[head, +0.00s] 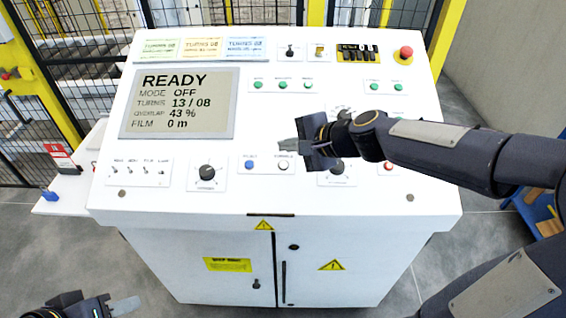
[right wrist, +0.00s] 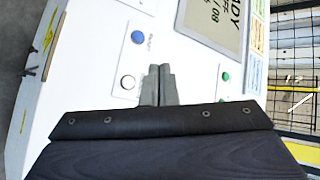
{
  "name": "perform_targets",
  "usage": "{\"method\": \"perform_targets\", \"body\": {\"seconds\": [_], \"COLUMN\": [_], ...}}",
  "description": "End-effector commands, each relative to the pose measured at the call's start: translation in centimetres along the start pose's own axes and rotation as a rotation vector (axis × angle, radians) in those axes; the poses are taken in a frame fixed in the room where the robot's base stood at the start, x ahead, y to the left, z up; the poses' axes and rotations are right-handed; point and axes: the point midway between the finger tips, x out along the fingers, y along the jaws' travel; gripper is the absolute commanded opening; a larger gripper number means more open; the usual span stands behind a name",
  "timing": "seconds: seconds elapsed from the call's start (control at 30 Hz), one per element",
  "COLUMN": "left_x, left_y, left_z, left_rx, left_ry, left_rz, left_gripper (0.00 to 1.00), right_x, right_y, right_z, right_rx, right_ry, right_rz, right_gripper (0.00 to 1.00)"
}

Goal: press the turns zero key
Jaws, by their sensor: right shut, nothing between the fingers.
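The turns zero key (head: 284,165) is a white round button with a small label above it that is hard to read. It sits on the sloped white panel right of a blue button (head: 249,164). It also shows in the right wrist view (right wrist: 128,82), left of the fingertips. My right gripper (head: 284,146) is shut and empty, its tips just above the key in the head view; I cannot tell whether they touch the panel. The screen (head: 181,104) reads READY, MODE OFF, TURNS 13 / 08, OVERLAP 43 %, FILM 0 m. My left gripper (head: 127,305) is low at the left, partly cut off.
Black knobs (head: 207,173) flank the two buttons, the right one partly behind my right gripper. Several toggle switches (head: 138,171) are at the panel's left. A red emergency button (head: 406,52) is at the top right. Green buttons (head: 282,85) lie above my right gripper.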

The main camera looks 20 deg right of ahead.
Motion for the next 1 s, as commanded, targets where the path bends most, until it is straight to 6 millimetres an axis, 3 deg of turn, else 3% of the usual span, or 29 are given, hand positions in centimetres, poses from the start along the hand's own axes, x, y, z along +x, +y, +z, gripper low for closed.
{"method": "perform_targets", "body": {"seconds": [0.17,0.7,1.0], "left_x": [0.7,5.5,6.1], "left_y": [-0.3,-2.5,-2.8], "left_z": [0.3,2.7,3.0], "left_rx": [0.0,0.0,0.0], "left_ry": [0.0,0.0,0.0], "left_rz": [0.0,0.0,0.0], "left_gripper": [0.36,0.36,0.36], "right_x": [0.6,5.4,6.1], "right_y": [0.6,4.2,4.5], "right_z": [-0.4,-3.9,-4.5], "right_rx": [-0.001,-0.002,-0.002], "right_ry": [0.0,0.0,0.0], "right_rz": [0.001,0.0,0.001], "right_gripper": [0.0,0.0,0.0]}}
